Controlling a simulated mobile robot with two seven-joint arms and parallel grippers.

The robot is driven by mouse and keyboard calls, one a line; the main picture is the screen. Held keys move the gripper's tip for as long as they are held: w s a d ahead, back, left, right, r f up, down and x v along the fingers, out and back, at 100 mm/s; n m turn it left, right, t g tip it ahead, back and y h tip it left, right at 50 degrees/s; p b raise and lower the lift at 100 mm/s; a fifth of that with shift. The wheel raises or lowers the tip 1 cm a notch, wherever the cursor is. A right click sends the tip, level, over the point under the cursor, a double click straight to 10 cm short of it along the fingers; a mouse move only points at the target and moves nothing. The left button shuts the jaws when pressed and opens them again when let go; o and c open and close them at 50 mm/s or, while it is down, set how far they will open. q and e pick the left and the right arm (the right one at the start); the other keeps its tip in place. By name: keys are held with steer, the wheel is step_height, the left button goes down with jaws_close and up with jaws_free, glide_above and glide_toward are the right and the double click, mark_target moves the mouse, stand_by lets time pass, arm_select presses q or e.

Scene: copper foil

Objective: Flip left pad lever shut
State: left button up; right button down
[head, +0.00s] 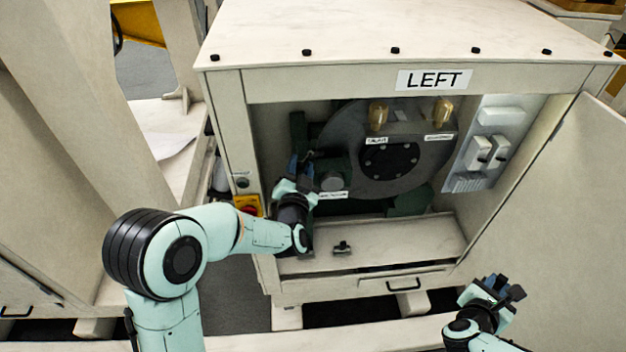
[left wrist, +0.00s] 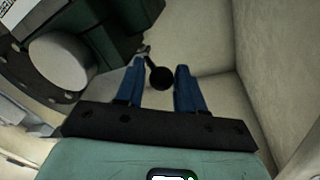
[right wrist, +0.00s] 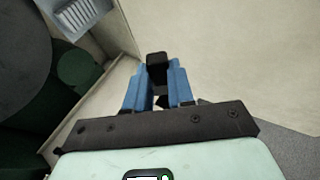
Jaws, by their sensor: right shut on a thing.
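The left pad lever, a thin rod with a black ball knob (left wrist: 161,77), shows in the left wrist view in front of a dark green housing (left wrist: 115,30). My left gripper (head: 300,163) reaches into the cabinet beside the large grey disc (head: 345,128). In the left wrist view my left gripper (left wrist: 160,78) is open, with the knob between its blue fingertips and gaps at both sides. In the head view the lever is hidden or too small to make out. My right gripper (head: 505,287) is outside the cabinet, shut on a small black block (right wrist: 157,60).
The cabinet (head: 350,82) is labelled LEFT, and its door (head: 575,200) stands open at the right. A small black part (head: 342,248) lies on the cabinet's lower shelf (head: 400,240). A panel with switches (head: 488,150) is on the inner right wall.

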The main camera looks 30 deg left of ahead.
arm_select(q)
steer(key=v, duration=1.1)
steer(key=shift+b, duration=0.45)
steer(key=shift+d+f, duration=0.1)
